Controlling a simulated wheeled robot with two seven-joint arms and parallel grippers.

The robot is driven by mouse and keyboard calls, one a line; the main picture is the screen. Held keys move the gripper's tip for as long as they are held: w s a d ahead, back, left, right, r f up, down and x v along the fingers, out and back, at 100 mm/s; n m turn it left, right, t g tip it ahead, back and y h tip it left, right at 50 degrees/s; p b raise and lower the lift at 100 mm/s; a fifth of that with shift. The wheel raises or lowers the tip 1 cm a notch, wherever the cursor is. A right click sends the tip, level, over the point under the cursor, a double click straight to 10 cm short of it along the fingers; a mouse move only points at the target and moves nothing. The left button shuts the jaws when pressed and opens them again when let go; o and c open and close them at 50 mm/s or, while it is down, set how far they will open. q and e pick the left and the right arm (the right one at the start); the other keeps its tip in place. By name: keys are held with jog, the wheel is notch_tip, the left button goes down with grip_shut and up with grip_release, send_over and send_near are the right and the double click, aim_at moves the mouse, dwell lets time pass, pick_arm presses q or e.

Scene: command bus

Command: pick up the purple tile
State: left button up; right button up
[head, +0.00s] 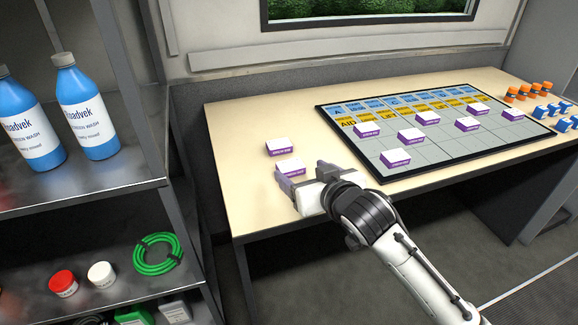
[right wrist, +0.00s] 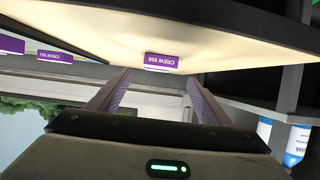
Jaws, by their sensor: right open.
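Several purple-sided tiles with white tops are in the head view. Two lie on the bare left part of the table: a farther tile (head: 280,146) and a nearer tile (head: 290,167). My right gripper (head: 304,174) is open at the nearer tile, by the table's front edge; its fingers partly cover that tile's front. In the right wrist view, a purple tile face (right wrist: 161,61) marked CREW shows just beyond and between the open fingertips (right wrist: 159,78). I see no tile held. Which loose tile this is, I cannot tell. My left gripper is not in view.
The table (head: 240,120) carries a dark-framed board (head: 440,155) with several more purple tiles. Orange and blue pieces (head: 553,110) stand at the right end. A metal shelf (head: 110,185) with blue bottles (head: 90,110) stands at left. The table's back left is clear.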

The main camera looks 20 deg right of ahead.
aim_at(292, 167)
jog(key=x, duration=0.3)
jog(key=b+x, duration=0.1)
jog(key=x, duration=0.2)
jog(key=shift+w+f, duration=0.15)
jog(key=shift+f, duration=0.3)
jog(key=c, duration=1.1)
jog(key=shift+r, duration=0.1)
jog(key=shift+c, duration=0.2)
